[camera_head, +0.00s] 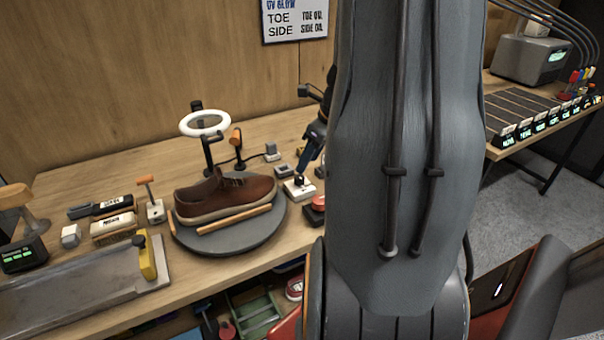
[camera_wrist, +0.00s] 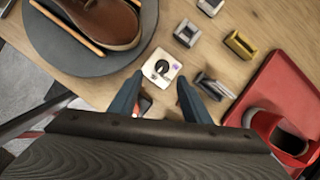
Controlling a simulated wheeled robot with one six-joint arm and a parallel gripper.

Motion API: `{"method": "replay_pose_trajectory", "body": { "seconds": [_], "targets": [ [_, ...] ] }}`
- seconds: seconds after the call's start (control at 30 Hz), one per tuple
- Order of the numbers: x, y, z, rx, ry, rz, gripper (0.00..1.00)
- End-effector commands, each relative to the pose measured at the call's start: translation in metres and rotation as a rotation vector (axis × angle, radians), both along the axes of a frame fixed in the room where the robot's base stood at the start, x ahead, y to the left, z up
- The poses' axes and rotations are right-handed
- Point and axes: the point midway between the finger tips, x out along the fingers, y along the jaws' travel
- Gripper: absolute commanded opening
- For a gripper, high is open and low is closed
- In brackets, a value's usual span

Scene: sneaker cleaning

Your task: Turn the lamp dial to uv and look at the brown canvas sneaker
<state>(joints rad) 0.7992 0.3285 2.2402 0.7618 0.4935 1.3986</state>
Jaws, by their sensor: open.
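The brown sneaker (camera_head: 226,193) sits on a round grey turntable (camera_head: 240,238) on the bench, beside a wooden stick. Its toe also shows at the top left of the wrist view (camera_wrist: 104,20). The lamp dial is a black knob on a small white block (camera_wrist: 161,70), right of the turntable; a small purple mark shows beside the knob. My gripper (camera_wrist: 158,84) is open, with its two fingers reaching toward the near side of the block. In the head view, the gripper (camera_head: 304,172) is just above the dial block (camera_head: 299,189). The dial's printed setting is too small to read.
A white ring lamp (camera_head: 204,123) stands behind the sneaker. Small holders (camera_wrist: 240,45) and a red tray (camera_wrist: 285,90) lie right of the dial. Brushes (camera_head: 114,222) and a metal tray (camera_head: 75,295) are at the left. My arm hides much of the bench's right side.

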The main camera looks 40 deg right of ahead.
Motion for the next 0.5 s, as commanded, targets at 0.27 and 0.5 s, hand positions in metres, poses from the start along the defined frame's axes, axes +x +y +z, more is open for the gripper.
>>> {"method": "replay_pose_trajectory", "body": {
  "seconds": [0.27, 0.5],
  "targets": [
    [0.009, -0.002, -0.027, 0.018, 0.000, -0.045, 0.43],
    [0.023, 0.001, -0.059, 0.016, -0.001, -0.041, 0.43]
  ]
}}
